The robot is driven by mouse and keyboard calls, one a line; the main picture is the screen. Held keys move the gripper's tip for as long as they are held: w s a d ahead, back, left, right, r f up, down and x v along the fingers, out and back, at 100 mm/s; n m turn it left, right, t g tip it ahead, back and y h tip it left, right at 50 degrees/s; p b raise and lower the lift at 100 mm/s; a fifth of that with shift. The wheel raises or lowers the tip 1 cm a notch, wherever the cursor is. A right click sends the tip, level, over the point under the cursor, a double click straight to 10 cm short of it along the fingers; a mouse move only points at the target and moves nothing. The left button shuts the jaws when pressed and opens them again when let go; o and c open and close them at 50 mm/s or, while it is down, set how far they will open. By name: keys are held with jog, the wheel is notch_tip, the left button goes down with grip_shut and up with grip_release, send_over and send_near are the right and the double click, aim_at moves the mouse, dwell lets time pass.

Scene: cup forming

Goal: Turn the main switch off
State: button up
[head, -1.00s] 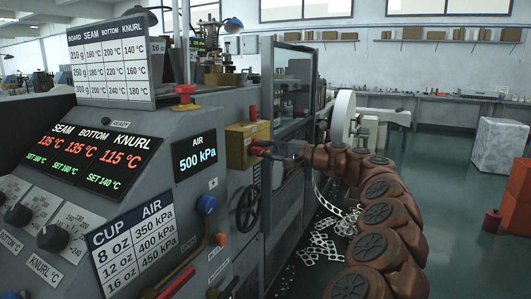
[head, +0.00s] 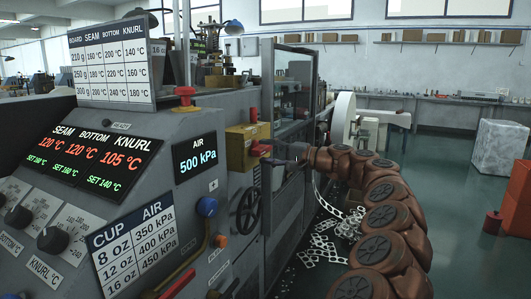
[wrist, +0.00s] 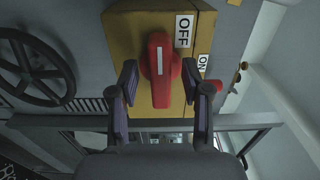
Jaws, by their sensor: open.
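The main switch is a yellow box (head: 238,148) on the machine's side with a red handle (head: 261,150). In the wrist view the yellow box (wrist: 120,30) fills the upper middle. Its red handle (wrist: 161,85) lies upright in the picture, with a white line on it. An OFF label (wrist: 183,31) is right of the handle's upper end, and an ON label (wrist: 203,63) is lower right. My gripper (wrist: 160,82) is open, one finger on each side of the handle with gaps showing. In the head view my gripper (head: 278,161) is beside the handle, its fingertips small.
A black handwheel (head: 248,210) is below the switch box. Displays (head: 80,150) read 120, 120 and 105 °C; the air display (head: 196,158) reads 500 kPa. A red button (head: 184,94) is on the panel. Perforated scrap (head: 322,248) lies on the floor.

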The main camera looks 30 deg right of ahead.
jog(key=v, duration=1.1)
jog(key=shift+s+d+f, duration=0.1)
